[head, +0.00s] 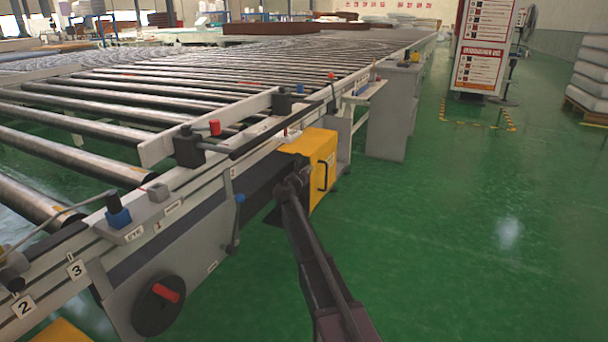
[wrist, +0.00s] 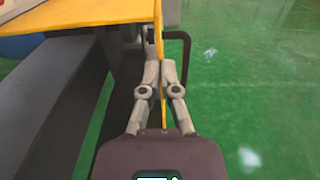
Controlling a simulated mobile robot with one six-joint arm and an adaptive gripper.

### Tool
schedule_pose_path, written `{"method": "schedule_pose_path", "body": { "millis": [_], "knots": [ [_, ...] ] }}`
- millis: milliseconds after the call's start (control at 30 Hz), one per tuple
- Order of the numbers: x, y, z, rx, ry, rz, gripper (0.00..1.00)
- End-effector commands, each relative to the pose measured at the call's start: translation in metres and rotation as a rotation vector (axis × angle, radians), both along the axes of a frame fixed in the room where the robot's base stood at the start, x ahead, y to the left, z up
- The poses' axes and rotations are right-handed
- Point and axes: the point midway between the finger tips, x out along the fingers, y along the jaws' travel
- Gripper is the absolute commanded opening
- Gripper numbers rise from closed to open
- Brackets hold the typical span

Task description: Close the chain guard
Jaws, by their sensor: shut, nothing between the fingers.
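The chain guard (head: 318,158) is a yellow box-like cover with a dark handle (head: 322,177), on the conveyor's side at the picture's middle. In the wrist view its yellow top (wrist: 75,14) spans the upper left, and a thin yellow panel (wrist: 157,25) shows nearly edge-on, with the dark handle (wrist: 187,62) to its right. My gripper (head: 297,175) is at the guard's left side. In the wrist view my gripper (wrist: 159,68) has its fingers together, empty, close by the thin panel. Whether they touch it I cannot tell. The fingers hide part of the panel.
The roller conveyor (head: 160,95) fills the left and back. A dark wheel with a red grip (head: 160,303) and a blue-knobbed lever (head: 238,210) stand left of my arm. A grey cabinet (head: 388,115) is beyond the guard. Green floor (head: 480,230) is clear on the right.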

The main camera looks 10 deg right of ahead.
Motion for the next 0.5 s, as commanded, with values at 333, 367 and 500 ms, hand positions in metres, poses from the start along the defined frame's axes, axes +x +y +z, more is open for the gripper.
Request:
{"method": "schedule_pose_path", "body": {
  "millis": [333,367,500],
  "knots": [
    [0.106,-0.075,0.000,0.000,0.000,-0.003,0.00],
    [0.113,-0.081,0.000,0.000,0.000,-0.004,0.00],
    [0.141,-0.104,0.000,0.000,0.000,-0.005,0.00]
  ]
}}
